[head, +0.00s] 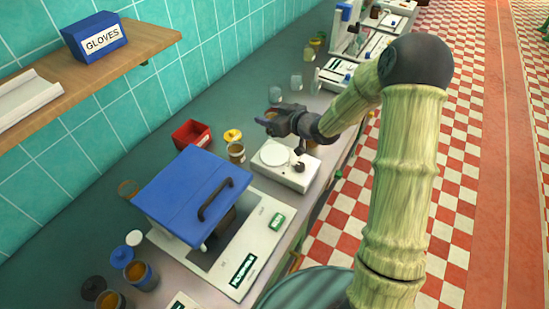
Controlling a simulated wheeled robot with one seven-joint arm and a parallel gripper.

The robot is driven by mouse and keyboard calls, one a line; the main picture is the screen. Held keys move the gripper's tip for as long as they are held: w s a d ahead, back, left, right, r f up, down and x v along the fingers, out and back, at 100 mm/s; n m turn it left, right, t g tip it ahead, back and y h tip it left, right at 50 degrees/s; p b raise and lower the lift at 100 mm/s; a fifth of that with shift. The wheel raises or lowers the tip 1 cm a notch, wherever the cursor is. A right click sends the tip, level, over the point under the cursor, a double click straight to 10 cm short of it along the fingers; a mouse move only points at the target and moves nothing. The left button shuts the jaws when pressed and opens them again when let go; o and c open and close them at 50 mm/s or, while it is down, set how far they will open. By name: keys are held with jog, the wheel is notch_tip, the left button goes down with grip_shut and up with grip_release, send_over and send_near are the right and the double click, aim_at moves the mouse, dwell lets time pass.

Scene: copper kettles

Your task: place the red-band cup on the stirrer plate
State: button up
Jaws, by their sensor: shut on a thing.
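My gripper (268,123) is above and a little behind the stirrer plate, near the middle of the head view. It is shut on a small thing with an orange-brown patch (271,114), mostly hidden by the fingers. It looks like a cup, but I cannot make out a red band. The stirrer plate (275,153) is a pale disc on a white base with a dark knob, and its top looks bare. The held thing appears apart from it.
An amber-filled jar (237,152) and a yellow lid (233,135) stand left of the stirrer. A red bin (191,134) and a large blue-lidded box (192,193) are farther left. Clear cups (275,94) stand behind my gripper. A shelf (95,72) juts from the wall.

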jog(key=p, duration=0.1)
send_over(271, 151)
jog(key=shift+f, duration=2.85)
jog(key=shift+f+p, duration=0.4)
jog(key=shift+f, duration=1.7)
jog(key=shift+s+f, duration=0.1)
jog(key=o, duration=1)
jog(key=shift+o, duration=0.2)
jog(key=shift+r, duration=0.2)
jog(key=b+v, duration=0.3)
jog(key=v, duration=0.9)
